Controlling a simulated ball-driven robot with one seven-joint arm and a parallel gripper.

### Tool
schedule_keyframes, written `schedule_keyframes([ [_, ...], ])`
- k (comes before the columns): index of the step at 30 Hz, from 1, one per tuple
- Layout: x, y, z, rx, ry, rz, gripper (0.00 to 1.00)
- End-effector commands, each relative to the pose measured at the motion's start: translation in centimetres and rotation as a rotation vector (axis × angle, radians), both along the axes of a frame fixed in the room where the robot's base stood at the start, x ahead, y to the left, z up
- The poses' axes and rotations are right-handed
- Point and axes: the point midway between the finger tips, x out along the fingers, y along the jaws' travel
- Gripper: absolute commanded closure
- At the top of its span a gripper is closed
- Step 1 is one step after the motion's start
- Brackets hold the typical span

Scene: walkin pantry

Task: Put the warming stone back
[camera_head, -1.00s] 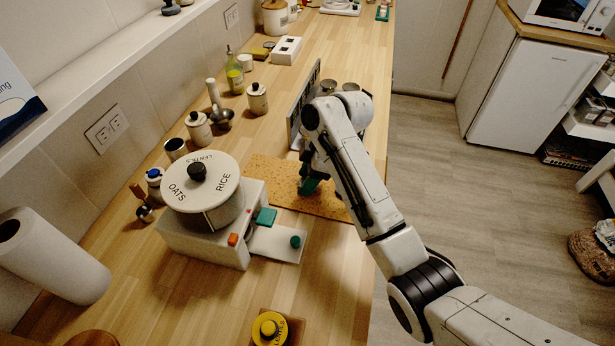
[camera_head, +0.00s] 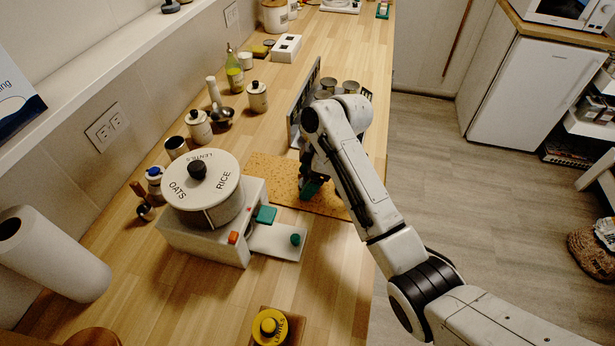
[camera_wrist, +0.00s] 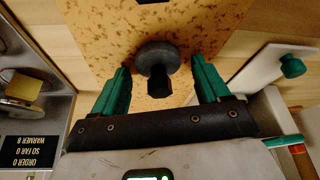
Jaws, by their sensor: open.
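In the wrist view a dark grey round stone with a darker knob (camera_wrist: 157,60), which looks like the warming stone, is on the speckled cork mat (camera_wrist: 92,22). My gripper (camera_wrist: 160,78) is open, with one green finger on each side of the knob and a gap on both sides. In the head view my gripper (camera_head: 311,188) is low over the cork mat (camera_head: 262,169), and my arm hides the stone there. A panel with a sign reading ORDER, SO FAR and WARMER (camera_wrist: 28,140) is at the left of the wrist view.
A white dispenser (camera_head: 203,240) with a lid marked OATS, RICE and LENTILS stands left of the mat. Its white tray (camera_head: 270,243) has a green knob. An upright dark panel (camera_head: 306,100) and metal cups (camera_head: 351,87) stand behind my gripper.

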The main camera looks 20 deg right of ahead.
Motion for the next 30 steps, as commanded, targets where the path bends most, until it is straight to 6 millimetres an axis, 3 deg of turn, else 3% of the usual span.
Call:
schedule_keyframes([
  [7, -0.2, -0.9, 2.3, -0.001, -0.004, -0.001, 0.25],
  [18, -1.3, -3.7, 9.9, -0.002, -0.003, -0.002, 0.25],
  [24, -1.6, -4.2, 11.2, 0.0, -0.001, -0.001, 0.25],
  [30, -1.6, -4.3, 11.4, 0.0, 0.0, 0.0, 0.25],
])
